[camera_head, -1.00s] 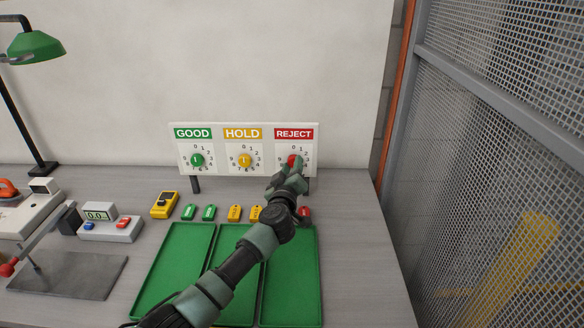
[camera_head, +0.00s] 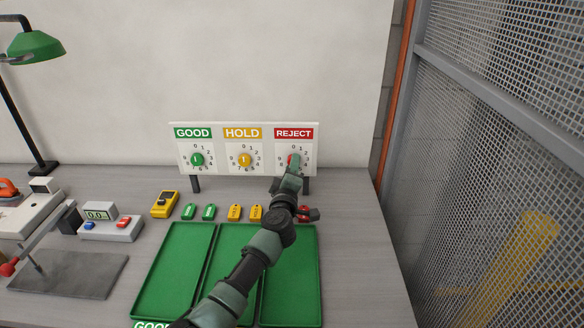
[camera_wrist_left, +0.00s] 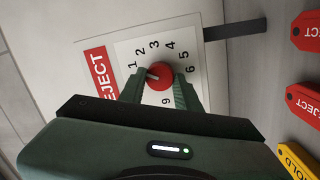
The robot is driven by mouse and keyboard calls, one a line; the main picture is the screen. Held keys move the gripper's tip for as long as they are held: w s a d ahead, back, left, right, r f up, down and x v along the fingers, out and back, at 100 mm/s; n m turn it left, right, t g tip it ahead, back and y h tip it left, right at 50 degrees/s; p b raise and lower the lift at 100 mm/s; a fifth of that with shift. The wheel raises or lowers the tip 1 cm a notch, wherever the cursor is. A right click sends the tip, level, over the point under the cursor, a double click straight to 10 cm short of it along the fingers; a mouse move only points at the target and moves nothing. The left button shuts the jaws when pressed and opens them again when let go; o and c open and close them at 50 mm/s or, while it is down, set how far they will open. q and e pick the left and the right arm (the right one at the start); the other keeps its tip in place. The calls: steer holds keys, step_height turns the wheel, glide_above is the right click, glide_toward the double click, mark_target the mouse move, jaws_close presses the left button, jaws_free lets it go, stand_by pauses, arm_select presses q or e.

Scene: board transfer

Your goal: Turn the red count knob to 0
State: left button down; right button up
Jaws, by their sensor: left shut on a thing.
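The red count knob (camera_wrist_left: 160,88) sits on the REJECT panel (camera_head: 283,168) at the right end of the white board. My left gripper (camera_head: 292,163) is shut on this knob, with one finger on each side, as the left wrist view (camera_wrist_left: 165,88) shows. The knob's pale pointer mark points left and slightly up in the wrist view, toward about the 1. The 0 is hidden there behind a finger; in the head view it shows at the top of the dial. My right gripper is not in view.
The green knob (camera_head: 197,160) and yellow knob (camera_head: 244,160) are to the left on the same board. Green, yellow and red tags (camera_head: 235,212) lie below it. Green trays (camera_head: 178,265) fill the front bench. A mesh fence (camera_head: 490,120) stands at the right.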

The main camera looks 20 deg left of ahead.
arm_select(q)
steer(key=n, duration=0.2)
steer(key=n+b, duration=0.1)
steer(key=n, duration=0.1)
steer(key=n+y+b, duration=0.1)
steer(key=n, duration=0.1)
steer(key=shift+f, duration=0.25)
steer(key=shift+d+n, duration=0.1)
steer(key=shift+n, duration=0.3)
steer(key=c, duration=1.1)
jaws_free()
steer(key=shift+o, duration=0.4)
steer(key=shift+r, duration=0.1)
steer(key=shift+s, duration=0.1)
steer(key=p+v, duration=0.2)
steer(key=v, duration=0.5)
steer(key=shift+s, duration=0.35)
